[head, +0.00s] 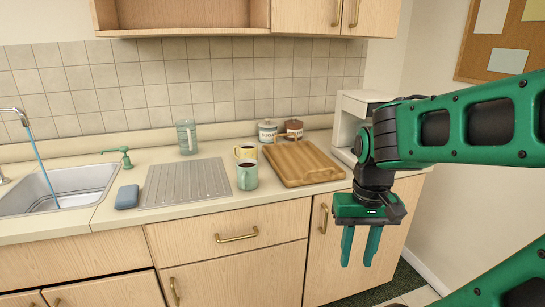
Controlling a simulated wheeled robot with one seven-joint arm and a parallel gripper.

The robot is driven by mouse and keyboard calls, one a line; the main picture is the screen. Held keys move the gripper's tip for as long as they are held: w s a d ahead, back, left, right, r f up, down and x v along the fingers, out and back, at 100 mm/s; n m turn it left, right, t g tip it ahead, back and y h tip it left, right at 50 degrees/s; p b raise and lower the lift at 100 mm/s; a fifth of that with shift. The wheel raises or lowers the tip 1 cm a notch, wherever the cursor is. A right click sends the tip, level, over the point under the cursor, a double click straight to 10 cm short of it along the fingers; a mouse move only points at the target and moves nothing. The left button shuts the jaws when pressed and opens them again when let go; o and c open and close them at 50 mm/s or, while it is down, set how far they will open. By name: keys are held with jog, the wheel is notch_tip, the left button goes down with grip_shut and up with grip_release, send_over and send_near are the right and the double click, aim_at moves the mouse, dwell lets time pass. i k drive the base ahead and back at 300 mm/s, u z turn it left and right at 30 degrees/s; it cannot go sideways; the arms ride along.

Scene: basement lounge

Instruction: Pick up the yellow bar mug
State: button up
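The yellow mug (245,149) stands upright on the counter with a dark filling showing at its top. A pale green mug (247,177) stands close in front of it and hides its lower part. I cannot tell whether the two mugs touch. My gripper (357,262) hangs pointing down in front of the cabinet doors, below the counter top and to the right of both mugs. Its two green fingers are apart with nothing between them.
A wooden board (302,164) lies right of the mugs, a ridged drying mat (186,183) left. Two canisters (267,131) (293,129) and a clear jug (187,137) stand behind. A sponge (127,197), soap pump (125,157) and sink (62,190) with running water are at left. A white appliance (351,118) is at right.

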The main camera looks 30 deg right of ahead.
aim_at(245, 155)
jog(key=z, duration=0.1)
jog(key=i, duration=1)
